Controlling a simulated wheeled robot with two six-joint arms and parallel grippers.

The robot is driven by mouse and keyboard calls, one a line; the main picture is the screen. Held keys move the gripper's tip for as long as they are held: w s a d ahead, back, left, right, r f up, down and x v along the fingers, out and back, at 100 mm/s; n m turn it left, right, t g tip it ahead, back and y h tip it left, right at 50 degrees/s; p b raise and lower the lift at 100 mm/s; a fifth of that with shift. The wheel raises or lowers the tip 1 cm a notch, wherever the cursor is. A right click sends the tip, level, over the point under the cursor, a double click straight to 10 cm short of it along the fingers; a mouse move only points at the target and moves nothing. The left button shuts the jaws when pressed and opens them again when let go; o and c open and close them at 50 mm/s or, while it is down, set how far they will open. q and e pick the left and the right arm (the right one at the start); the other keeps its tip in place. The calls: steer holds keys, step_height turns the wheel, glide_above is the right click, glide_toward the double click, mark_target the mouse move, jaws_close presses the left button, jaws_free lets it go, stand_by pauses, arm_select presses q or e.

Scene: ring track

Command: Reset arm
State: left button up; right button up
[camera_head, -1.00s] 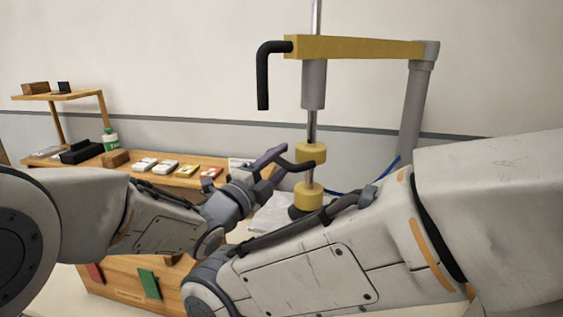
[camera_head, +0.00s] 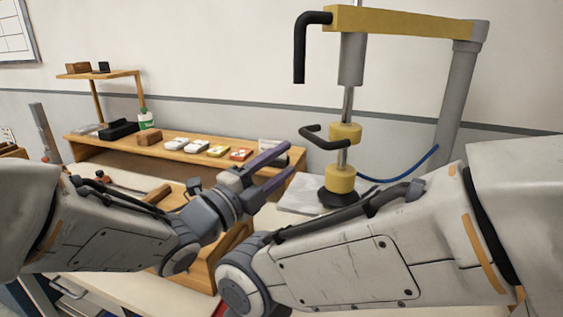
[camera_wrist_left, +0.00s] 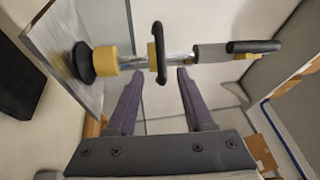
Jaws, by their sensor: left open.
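My left gripper (camera_head: 289,159) is open, its purple fingers apart and empty. It points right toward the press in the head view, left of the shaft. In the left wrist view the fingertips (camera_wrist_left: 163,75) stand on either side of an empty gap, with the shaft beyond them. The black bent handle (camera_head: 318,138) sticks out left from the upper yellow collar (camera_head: 345,133); it also shows in the left wrist view (camera_wrist_left: 161,70). It is not between the fingers. My right arm crosses the lower right; its gripper is out of the head view.
The press has a yellow top beam (camera_head: 405,25) on a grey post (camera_head: 458,100), with a lower yellow collar (camera_head: 340,179) on a black foot. A wooden shelf (camera_head: 110,152) with several small boxes stands behind the left arm. A blue hose (camera_head: 400,174) lies beside the post.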

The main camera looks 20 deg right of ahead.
arm_select(q)
steer(key=s+a+f+n+y+p, duration=0.2)
steer(key=a+f+n+y+p, duration=0.2)
steer(key=a+f+n+y, duration=0.7)
steer(key=s+a+f+n+g+y+p, duration=0.1)
steer(key=s+a+n+g, duration=0.3)
steer(key=s, duration=0.6)
steer(key=s+a+f+n+g+y+p, duration=0.2)
steer(key=s+a+f+n+g+y, duration=0.1)
steer(key=s, duration=0.7)
steer(key=a+n+g+y, duration=0.1)
steer(key=a+n+g, duration=0.1)
steer(key=a+n, duration=0.1)
steer(key=shift+s+a+f+n+g, duration=0.2)
steer(key=shift+a+n+g, duration=0.15)
steer(key=shift+n, duration=0.25)
